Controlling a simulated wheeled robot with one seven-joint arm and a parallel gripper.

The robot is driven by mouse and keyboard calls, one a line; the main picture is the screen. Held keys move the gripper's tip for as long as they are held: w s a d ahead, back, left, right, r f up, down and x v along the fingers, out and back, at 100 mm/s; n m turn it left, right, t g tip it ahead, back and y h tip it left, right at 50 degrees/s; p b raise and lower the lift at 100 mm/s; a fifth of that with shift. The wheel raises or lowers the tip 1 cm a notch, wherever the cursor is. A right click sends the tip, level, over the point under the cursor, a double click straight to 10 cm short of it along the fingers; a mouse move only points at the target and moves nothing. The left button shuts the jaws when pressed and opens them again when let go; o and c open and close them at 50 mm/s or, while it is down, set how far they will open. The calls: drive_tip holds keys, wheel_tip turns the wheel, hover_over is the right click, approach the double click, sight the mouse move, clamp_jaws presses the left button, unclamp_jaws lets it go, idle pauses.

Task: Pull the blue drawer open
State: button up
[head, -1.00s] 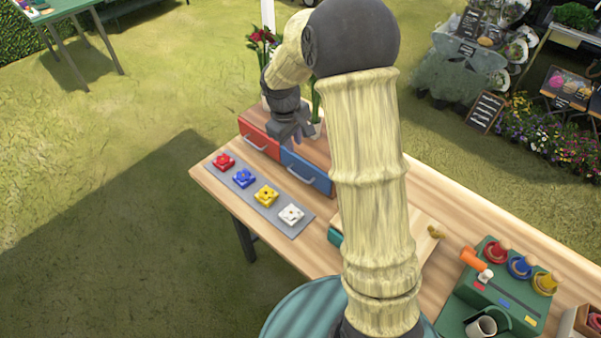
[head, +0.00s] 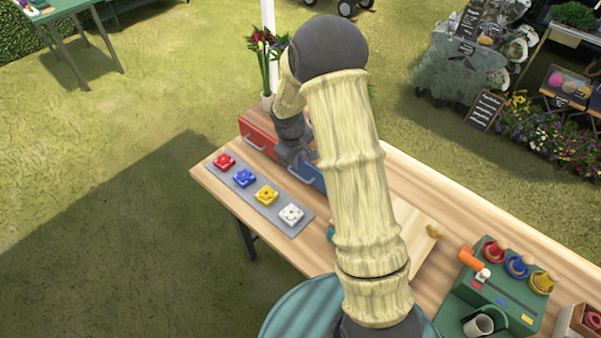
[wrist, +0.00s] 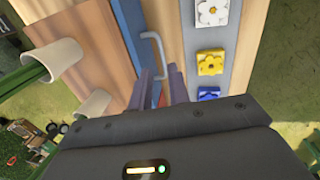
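The blue drawer (head: 312,180) is set in a wooden box on the table, right of the red drawer (head: 257,139). Its front looks closed, partly hidden by my arm in the head view. In the wrist view the blue front (wrist: 131,22) and its grey bar handle (wrist: 155,40) show just ahead of my gripper (wrist: 162,82). The two fingers are apart, with a gap between them, and the handle's near end lies close to that gap. I cannot tell whether the fingers touch the handle.
A grey strip (head: 214,175) with red, blue, yellow and white flower tiles lies in front of the drawers. A green stand with coloured rings (head: 505,290) is at the right of the table.

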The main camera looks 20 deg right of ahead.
sight(302, 178)
drive_tip(key=f, duration=0.5)
drive_tip(key=d+f+p, duration=0.1)
drive_tip(key=f, duration=0.2)
drive_tip(key=shift+w+d+f, duration=0.1)
drive_tip(key=shift+w, duration=0.25)
drive_tip(key=shift+c, duration=0.2)
clamp_jaws()
